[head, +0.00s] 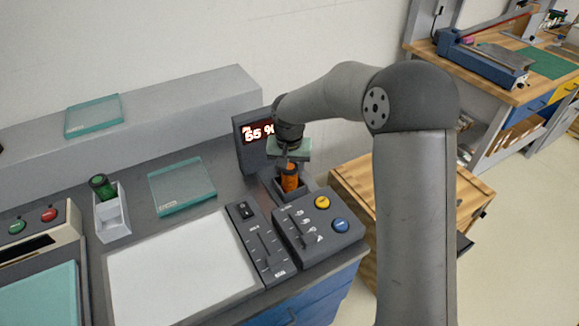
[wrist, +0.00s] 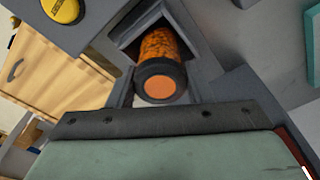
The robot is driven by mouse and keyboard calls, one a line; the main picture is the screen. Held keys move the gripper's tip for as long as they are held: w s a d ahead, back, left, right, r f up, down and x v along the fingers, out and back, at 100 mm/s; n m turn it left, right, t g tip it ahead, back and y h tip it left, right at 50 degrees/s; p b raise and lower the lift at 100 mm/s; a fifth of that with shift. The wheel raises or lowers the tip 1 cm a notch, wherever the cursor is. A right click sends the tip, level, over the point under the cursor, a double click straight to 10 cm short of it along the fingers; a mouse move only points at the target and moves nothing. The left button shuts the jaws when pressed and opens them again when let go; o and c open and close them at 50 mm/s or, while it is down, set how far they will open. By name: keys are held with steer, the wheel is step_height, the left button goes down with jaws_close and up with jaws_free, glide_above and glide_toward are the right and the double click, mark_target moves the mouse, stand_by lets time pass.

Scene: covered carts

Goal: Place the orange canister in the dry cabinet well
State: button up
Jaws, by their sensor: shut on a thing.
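The orange canister (head: 290,178) stands upright at the grey well (head: 307,184) beside the 55 % display. The wrist view shows its dark cap with an orange disc and its mottled orange side (wrist: 158,45) between the grey well walls (wrist: 183,15). Its lower part is within the well's opening; I cannot tell whether it touches the bottom. My gripper (head: 290,165) is directly above, pointing down, shut on the canister's top. The fingertips are mostly hidden. The pale green hand body fills the lower part of the wrist view.
A control panel with yellow (head: 322,202) and blue (head: 341,226) buttons sits in front of the well, next to a slider panel (head: 258,245). Teal lids lie on the counter (head: 182,186) and ledge (head: 93,115).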

steer(key=shift+f, duration=0.2)
steer(key=o, duration=1.1)
steer(key=shift+c, duration=0.2)
steer(key=shift+r, duration=0.15)
step_height(320, 180, up, 12)
steer(key=s, duration=0.2)
steer(key=s+d+f, duration=0.1)
steer(key=s+d, duration=0.4)
steer(key=s, duration=0.5)
steer(key=s+d+f, duration=0.2)
steer(key=s+d, duration=0.3)
steer(key=s, duration=0.5)
steer(key=s+d+f+n+g, duration=0.1)
steer(key=s+d, duration=0.4)
steer(key=s, duration=0.4)
steer(key=shift+s+d+f+b, duration=0.25)
steer(key=shift+s+d+b, duration=0.05)
steer(key=shift+s+b, duration=0.1)
